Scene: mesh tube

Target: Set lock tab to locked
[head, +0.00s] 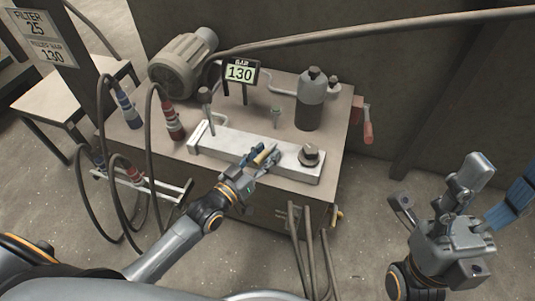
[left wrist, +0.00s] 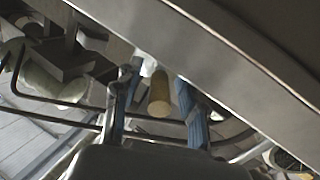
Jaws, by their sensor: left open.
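A long pale panel (head: 235,147) lies on the front of the grey cabinet top. A small tan peg-like piece (head: 263,156), possibly the lock tab, sticks out at the panel's front. My left gripper (head: 258,157) is open at this piece. In the left wrist view the rounded tan piece (left wrist: 159,93) shows between the two blue-padded fingers (left wrist: 157,112), with gaps at its sides. Its setting cannot be read. My right gripper shows at the right, away from the cabinet; whether it is open is unclear.
A dark round knob (head: 309,155) is on the panel's right end, and an upright lever (head: 205,100) at its left.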

